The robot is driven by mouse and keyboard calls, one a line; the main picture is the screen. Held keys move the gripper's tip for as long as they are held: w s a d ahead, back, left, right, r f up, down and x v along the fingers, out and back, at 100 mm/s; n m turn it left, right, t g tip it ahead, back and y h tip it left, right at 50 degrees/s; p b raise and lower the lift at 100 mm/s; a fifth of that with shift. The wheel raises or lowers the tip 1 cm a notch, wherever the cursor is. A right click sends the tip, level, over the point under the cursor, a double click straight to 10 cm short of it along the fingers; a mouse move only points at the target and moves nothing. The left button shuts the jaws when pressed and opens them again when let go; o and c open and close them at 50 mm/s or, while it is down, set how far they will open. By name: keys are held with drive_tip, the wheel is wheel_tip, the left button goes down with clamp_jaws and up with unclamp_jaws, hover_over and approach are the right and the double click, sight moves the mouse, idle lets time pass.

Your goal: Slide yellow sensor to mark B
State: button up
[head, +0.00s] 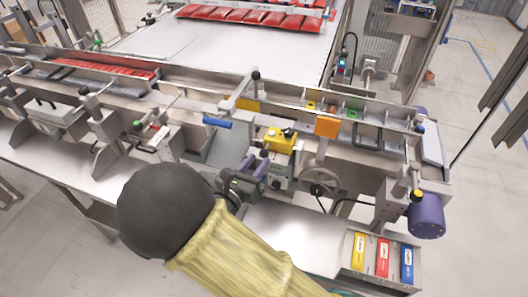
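The yellow sensor appears to be the yellow block (280,141) with a dark knob on top, mounted on the machine's front rail right of the picture's middle. My gripper (256,172), dark with purple parts, is just below and left of the yellow block, by the grey metal bracket under it. I cannot tell whether it touches anything. Its fingers are small and partly hidden, so its opening is unclear. Mark B cannot be read anywhere in this view.
An orange plate (327,127) and a handwheel (319,182) stand right of the yellow block. A box with yellow, red and blue packs (383,257) sits at lower right. Several metal brackets line the rail at left.

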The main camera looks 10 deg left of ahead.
sight(261, 157)
drive_tip(key=x, duration=0.4)
drive_tip(key=shift+w, duration=0.3)
drive_tip(key=shift+d, duration=0.1)
clamp_jaws()
